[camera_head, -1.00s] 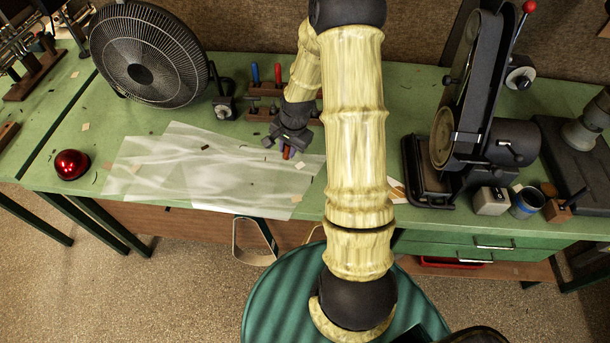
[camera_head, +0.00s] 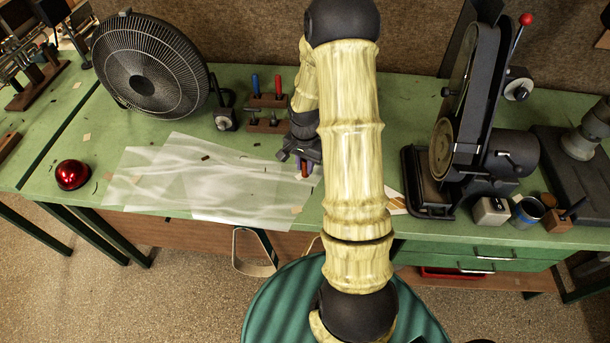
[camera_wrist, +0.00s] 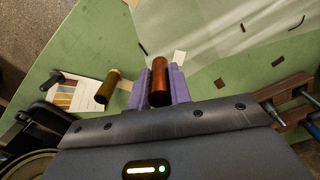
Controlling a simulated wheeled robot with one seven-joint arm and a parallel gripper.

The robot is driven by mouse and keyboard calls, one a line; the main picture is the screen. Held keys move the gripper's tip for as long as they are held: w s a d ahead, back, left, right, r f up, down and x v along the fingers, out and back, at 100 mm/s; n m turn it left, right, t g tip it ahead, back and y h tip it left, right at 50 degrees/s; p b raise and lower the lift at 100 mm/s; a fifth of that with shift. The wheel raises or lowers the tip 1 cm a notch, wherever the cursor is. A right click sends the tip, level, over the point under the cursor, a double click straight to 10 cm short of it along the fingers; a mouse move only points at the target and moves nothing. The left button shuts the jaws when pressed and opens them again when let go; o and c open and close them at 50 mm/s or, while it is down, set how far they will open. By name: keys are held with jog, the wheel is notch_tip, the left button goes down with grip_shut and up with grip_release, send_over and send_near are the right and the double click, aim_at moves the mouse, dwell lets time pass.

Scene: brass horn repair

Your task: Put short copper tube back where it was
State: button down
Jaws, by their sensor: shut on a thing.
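The short copper tube (camera_wrist: 160,82) is reddish brown and sits between the purple fingers of my gripper (camera_wrist: 160,88) in the wrist view. The fingers are shut on it. In the head view the tube (camera_head: 305,172) shows as a small red-brown spot at the tip of my gripper (camera_head: 304,168), over the right end of the clear plastic sheets (camera_head: 240,190). Whether it touches the bench cannot be told. A brass-coloured tube (camera_wrist: 107,88) is left of my gripper in the wrist view, by a printed card (camera_wrist: 75,92).
My arm hides part of the bench (camera_head: 110,145). A fan (camera_head: 150,65) and a red dome (camera_head: 72,174) are on the left. A tool rack (camera_head: 266,112) stands behind my gripper. A belt sander (camera_head: 470,140) is on the right, with small containers (camera_head: 526,210) nearby.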

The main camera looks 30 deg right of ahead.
jog(key=shift+f, duration=0.6)
jog(key=shift+f+p, duration=0.5)
jog(key=shift+f, duration=1.6)
jog(key=shift+f, duration=0.1)
jog(key=c, duration=1.3)
grip_release()
jog(key=shift+r, duration=0.2)
notch_tip(320, 180, up, 12)
jog(key=shift+f+b, duration=0.1)
jog(key=shift+b, duration=0.85)
